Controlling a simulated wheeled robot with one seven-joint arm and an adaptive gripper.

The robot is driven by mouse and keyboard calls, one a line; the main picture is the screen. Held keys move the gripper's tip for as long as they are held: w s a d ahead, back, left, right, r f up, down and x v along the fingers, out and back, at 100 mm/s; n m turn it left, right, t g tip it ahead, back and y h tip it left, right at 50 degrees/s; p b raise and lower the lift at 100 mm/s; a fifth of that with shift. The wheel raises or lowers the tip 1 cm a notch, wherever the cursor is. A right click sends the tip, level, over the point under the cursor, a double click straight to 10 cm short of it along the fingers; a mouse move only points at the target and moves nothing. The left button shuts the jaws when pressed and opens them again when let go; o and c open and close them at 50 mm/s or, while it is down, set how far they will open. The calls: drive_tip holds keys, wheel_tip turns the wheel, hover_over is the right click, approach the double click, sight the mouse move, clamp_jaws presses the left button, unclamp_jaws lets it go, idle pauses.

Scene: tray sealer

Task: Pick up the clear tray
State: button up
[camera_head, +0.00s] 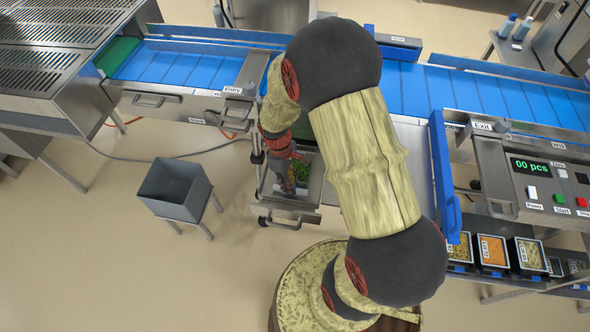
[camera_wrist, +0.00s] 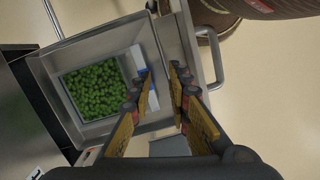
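The clear tray (camera_wrist: 110,117) is filled with green peas (camera_wrist: 95,88) and sits down inside a metal drawer-like holder (camera_wrist: 78,50) in the wrist view. In the head view the peas (camera_head: 303,171) show only partly, beside my gripper. My gripper (camera_wrist: 161,76) has its two fingers apart, with a gap between the tips. The fingers are over the right side of the holder, close to the tray's right edge. A blue and white patch (camera_wrist: 148,97) shows by the left finger. Whether either finger touches the tray is hidden.
A blue conveyor (camera_head: 180,68) runs left and right behind the holder. A grey bin (camera_head: 175,188) stands on the floor to the left. A control panel (camera_head: 540,180) reading "00 pcs" and several food containers (camera_head: 490,251) are at the right. The holder's handle (camera_wrist: 214,55) sticks out.

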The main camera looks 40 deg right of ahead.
drive_tip(key=shift+w+d+r+n+t, duration=0.1)
drive_tip(key=shift+w+d+n+t, duration=0.1)
drive_tip(key=shift+w+n, duration=0.3)
drive_tip(key=shift+w+d+r+n+t, duration=0.1)
drive_tip(key=shift+w+d+n+t, duration=0.1)
drive_tip(key=shift+w, duration=0.45)
drive_tip(key=shift+w+r+n, duration=0.1)
drive_tip(key=shift+w+n, duration=0.2)
drive_tip(key=shift+w+f+n, duration=0.15)
drive_tip(key=shift+f+n, duration=0.05)
drive_tip(key=shift+n, duration=0.3)
drive_tip(key=f+b, duration=0.1)
drive_tip(key=f, duration=0.1)
drive_tip(key=f+b, duration=0.1)
drive_tip(key=f, duration=0.2)
drive_tip(key=f+b, duration=0.1)
drive_tip(key=f, duration=0.1)
drive_tip(key=shift+s+d+f, duration=0.2)
drive_tip(key=shift+s+d, duration=0.1)
drive_tip(key=shift+s, duration=0.05)
drive_tip(key=shift+c, duration=1.1)
clamp_jaws()
